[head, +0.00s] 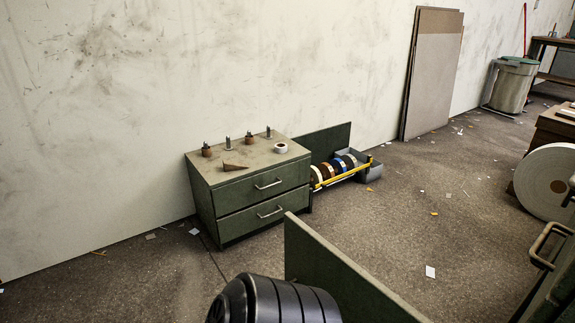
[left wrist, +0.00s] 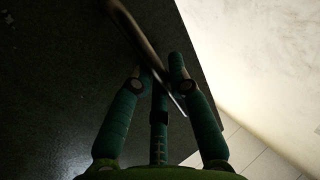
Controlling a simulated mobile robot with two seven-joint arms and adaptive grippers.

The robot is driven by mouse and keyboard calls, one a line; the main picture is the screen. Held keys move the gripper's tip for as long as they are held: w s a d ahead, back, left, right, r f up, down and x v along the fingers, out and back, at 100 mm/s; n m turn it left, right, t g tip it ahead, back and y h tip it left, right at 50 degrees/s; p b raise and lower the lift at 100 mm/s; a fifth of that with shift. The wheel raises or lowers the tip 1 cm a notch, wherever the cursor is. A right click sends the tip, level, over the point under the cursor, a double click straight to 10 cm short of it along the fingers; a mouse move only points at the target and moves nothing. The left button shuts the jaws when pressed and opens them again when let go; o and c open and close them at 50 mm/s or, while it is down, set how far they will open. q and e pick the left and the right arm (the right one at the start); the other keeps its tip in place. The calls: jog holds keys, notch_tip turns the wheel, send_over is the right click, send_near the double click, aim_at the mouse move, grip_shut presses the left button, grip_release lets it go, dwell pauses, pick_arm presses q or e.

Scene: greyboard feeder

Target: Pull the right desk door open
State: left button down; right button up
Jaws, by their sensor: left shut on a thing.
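In the left wrist view my left gripper (left wrist: 162,74) has its teal fingers closed on a curved metal handle (left wrist: 131,31). The handle crosses between the fingertips, in front of a dark panel (left wrist: 60,70) that looks like a desk door. In the head view a green upright panel (head: 345,276) stands in the foreground. Another dark green panel with a bar handle (head: 548,240) is cut off at the right edge. I cannot tell which of these is the right desk door. My left gripper does not show in the head view, and my right gripper is in neither view.
A green drawer cabinet (head: 238,205) stands against the wall, with small fixtures and a tape roll (head: 280,148) on top. A large white roll (head: 550,182) is at the right. The middle floor is mostly clear, with paper scraps.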

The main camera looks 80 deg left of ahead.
pick_arm(q)
jog(key=c, duration=1.2)
grip_release()
jog(key=shift+o, duration=0.2)
jog(key=shift+s, duration=0.1)
